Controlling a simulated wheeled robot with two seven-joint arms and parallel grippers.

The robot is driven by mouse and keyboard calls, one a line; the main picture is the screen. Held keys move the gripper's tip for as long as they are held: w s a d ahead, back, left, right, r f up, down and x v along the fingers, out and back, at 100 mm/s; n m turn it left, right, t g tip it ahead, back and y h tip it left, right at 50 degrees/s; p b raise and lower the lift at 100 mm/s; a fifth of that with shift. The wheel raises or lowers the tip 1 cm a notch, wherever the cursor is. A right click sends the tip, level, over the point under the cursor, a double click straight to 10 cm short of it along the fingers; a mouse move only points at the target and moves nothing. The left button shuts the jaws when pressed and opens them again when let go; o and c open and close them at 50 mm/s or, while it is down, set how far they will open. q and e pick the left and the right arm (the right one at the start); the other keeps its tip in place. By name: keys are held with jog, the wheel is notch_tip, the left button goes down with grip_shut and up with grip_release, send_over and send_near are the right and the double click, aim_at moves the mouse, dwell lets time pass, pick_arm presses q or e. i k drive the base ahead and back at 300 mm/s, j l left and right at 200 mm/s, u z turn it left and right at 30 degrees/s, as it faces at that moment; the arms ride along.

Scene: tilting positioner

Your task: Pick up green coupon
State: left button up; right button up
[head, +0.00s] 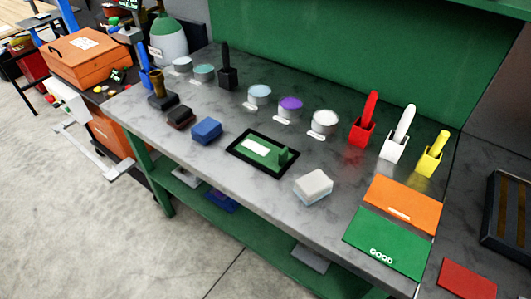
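A flat green piece (258,158) with a small upright green block at its right end lies in a black-rimmed tray in the middle of the grey bench. A white label covers part of it. It is the likeliest green coupon, but I cannot tell for sure. A larger green mat (388,243) marked GOOD lies at the bench's front right. My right gripper is not in view.
A white-topped sponge-like block (313,186) and a blue block (207,130) flank the tray. Several round tubs and brush holders, such as the red holder (362,132), line the back. An orange mat (402,203) lies behind the green mat. A green wall (350,55) closes the back.

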aim_at(273, 158)
jog(key=j, duration=0.95)
jog(key=k+j+z, duration=0.1)
jog(key=j, duration=0.8)
jog(key=j+z, duration=0.1)
jog(key=j, duration=0.85)
jog(key=k, duration=0.05)
